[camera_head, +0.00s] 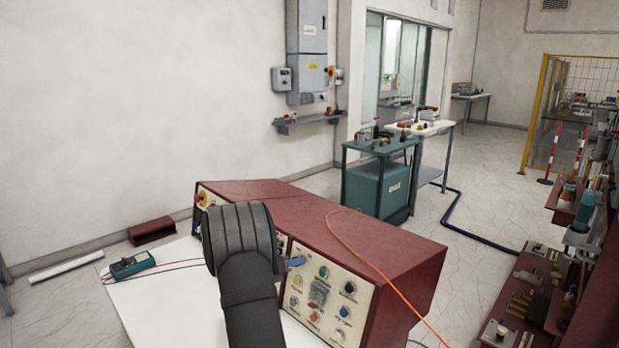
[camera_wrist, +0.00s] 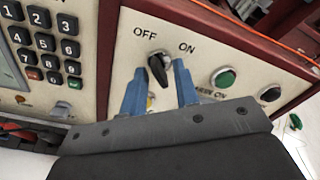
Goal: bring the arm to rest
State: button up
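My gripper (camera_wrist: 160,70) has two blue fingers set apart, with a gap between them, in front of the control panel. A black rotary knob (camera_wrist: 157,68) shows between the fingertips in the wrist view, below the OFF and ON labels. Its upper end leans slightly left, towards OFF. I see no finger closed on it; whether the left finger touches it I cannot tell. In the head view, my arm reaches the front of the dark red console (camera_head: 385,240), and a blue fingertip (camera_head: 296,261) shows beside the panel. My arm hides part of that panel.
A keypad (camera_wrist: 45,45) lies left of the knob and a green button (camera_wrist: 223,78) right of it. An orange cable (camera_head: 375,262) drapes over the console. A teal multimeter (camera_head: 132,265) with leads lies on the white table (camera_head: 150,305). Open floor lies beyond the console.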

jog(key=shift+m+t+y, duration=0.3)
jog(key=shift+m+t, duration=0.1)
jog(key=shift+m, duration=6.7)
jog(key=shift+n+g, duration=0.3)
jog(key=shift+n, duration=4.2)
